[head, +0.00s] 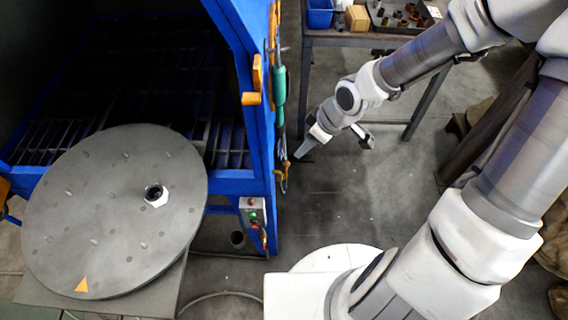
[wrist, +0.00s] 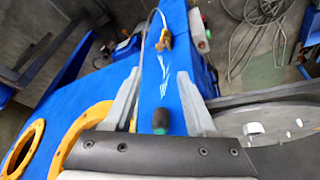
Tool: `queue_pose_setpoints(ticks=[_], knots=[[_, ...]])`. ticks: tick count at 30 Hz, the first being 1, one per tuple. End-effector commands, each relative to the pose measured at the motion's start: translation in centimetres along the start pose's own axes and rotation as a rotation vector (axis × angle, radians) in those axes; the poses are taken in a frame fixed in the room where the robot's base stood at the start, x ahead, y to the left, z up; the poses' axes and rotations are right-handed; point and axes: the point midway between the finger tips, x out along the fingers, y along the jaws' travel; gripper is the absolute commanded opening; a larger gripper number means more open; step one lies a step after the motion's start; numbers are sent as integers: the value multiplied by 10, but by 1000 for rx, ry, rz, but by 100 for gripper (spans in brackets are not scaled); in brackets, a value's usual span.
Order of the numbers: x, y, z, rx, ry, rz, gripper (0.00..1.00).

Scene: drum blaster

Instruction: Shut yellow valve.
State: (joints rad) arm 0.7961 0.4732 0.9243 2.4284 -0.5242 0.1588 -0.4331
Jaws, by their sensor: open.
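The yellow valve (wrist: 166,40) is a small yellow fitting on the blue cabinet's side, joined to a pale hose. In the head view a small yellow fitting (head: 284,176), which looks like the same valve, sits low on the cabinet's right side. Its handle position is too small to tell. My gripper (head: 335,146) is open and empty, just right of the cabinet side. In the wrist view my gripper (wrist: 159,72) has its two fingers spread, and the valve shows beyond the tips, between them and apart from them.
A dark green cylinder (wrist: 161,119) shows between the fingers; a green handle (head: 279,85) hangs on the blue cabinet (head: 262,140). A control box (head: 252,217) is below. A round grey turntable (head: 110,215) stands left. A table (head: 345,38) with bins is behind.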

Motion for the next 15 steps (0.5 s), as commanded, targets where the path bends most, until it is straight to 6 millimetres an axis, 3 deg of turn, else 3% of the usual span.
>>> queue_pose_setpoints(ticks=[15], knots=[[87,-2,2,-4,-3,-2,56]])
